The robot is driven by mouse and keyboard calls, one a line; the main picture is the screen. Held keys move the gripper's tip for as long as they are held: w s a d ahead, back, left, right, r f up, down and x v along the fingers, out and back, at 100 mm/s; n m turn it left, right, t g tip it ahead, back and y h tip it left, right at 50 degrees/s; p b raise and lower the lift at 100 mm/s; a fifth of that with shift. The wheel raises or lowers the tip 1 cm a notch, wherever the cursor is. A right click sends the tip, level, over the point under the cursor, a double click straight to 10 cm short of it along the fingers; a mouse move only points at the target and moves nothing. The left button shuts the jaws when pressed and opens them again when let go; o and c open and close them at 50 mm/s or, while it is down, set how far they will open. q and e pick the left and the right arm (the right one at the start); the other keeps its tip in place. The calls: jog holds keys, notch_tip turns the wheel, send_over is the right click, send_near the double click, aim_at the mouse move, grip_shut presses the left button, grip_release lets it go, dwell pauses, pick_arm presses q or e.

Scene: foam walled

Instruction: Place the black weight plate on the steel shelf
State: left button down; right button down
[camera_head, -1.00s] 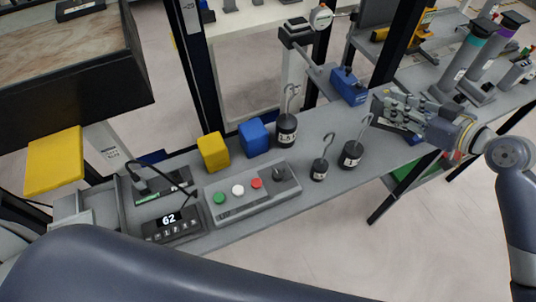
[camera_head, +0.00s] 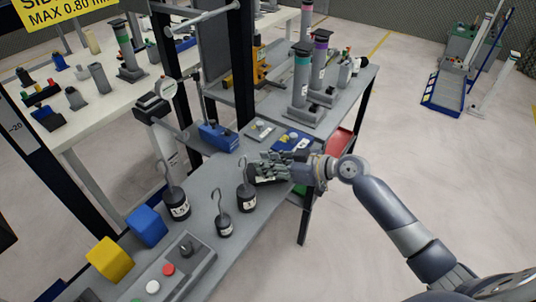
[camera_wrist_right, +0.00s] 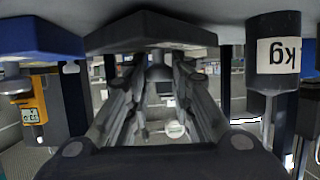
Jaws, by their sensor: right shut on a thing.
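My right gripper (camera_head: 272,167) is shut over the grey bench at its right edge. It is shut on a dark, flat thing (camera_wrist_right: 150,30), which I take to be the black weight plate; the fingers hide much of it in the head view. In the right wrist view the dark slab lies at the top, where the fingers converge. The grey metal surface (camera_head: 203,193) under the gripper may be the steel shelf; I cannot tell for certain. My left gripper is not in view.
Black hooked weights (camera_head: 177,205) stand left of the gripper, the nearest (camera_head: 246,199) close by. A blue box (camera_head: 217,136) and a blue tray (camera_head: 291,141) lie behind. Columns with teal (camera_head: 302,75) and purple tops stand farther back. Open floor lies right.

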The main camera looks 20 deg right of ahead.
jog(key=shift+w+f, duration=0.1)
jog(key=shift+f, duration=0.1)
jog(key=c, duration=1.8)
grip_release()
jog(key=shift+f, duration=0.35)
jog(key=o, duration=0.4)
jog(key=shift+r, duration=0.1)
